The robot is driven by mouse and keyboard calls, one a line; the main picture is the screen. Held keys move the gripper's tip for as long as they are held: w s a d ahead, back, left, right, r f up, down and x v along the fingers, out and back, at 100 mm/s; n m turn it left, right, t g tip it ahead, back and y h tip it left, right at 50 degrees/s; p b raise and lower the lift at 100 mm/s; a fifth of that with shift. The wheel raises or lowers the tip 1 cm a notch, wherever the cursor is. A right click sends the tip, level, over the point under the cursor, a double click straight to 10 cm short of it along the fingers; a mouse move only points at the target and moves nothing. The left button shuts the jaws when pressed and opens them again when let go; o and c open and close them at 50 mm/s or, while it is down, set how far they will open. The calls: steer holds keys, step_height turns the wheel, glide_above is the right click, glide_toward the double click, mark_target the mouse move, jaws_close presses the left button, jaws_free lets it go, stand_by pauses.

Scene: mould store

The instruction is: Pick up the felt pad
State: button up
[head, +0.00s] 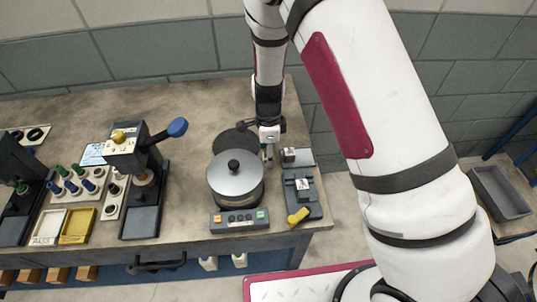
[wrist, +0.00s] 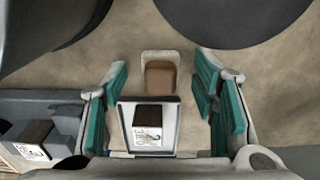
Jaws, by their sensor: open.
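My gripper (head: 268,150) points down over the bench, just right of the round pot. In the wrist view its teal-padded fingers (wrist: 162,85) stand wide apart with a gap on both sides. Between the fingertips lies a small rounded piece, tan with a cream border (wrist: 159,73); it may be the felt pad, but I cannot tell for certain. Nearer the palm, a silver-edged square holder (wrist: 170,140) bears a dark-topped block with a white label (wrist: 148,125) and partly covers the space below. In the head view the piece under my gripper is hidden.
The lidded pot (head: 236,180) stands close left, with a dark round disc (head: 232,140) behind it. A grey fixture (head: 302,192) with a yellow handle stands right, a small block (head: 297,157) behind it. A blue-knobbed press (head: 148,155) stands further left. The back bench is clear.

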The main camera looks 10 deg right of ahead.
steer(key=c, duration=1.2)
steer(key=shift+c, duration=0.2)
steer(key=shift+r, duration=0.1)
steer(key=shift+w+r, duration=0.1)
steer(key=shift+r, duration=0.45)
step_height(320, 180, up, 2)
steer(key=shift+b, duration=0.4)
steer(key=s, duration=0.5)
steer(key=s+d+r, duration=0.1)
steer(key=s, duration=1)
steer(key=shift+d+r, duration=0.35)
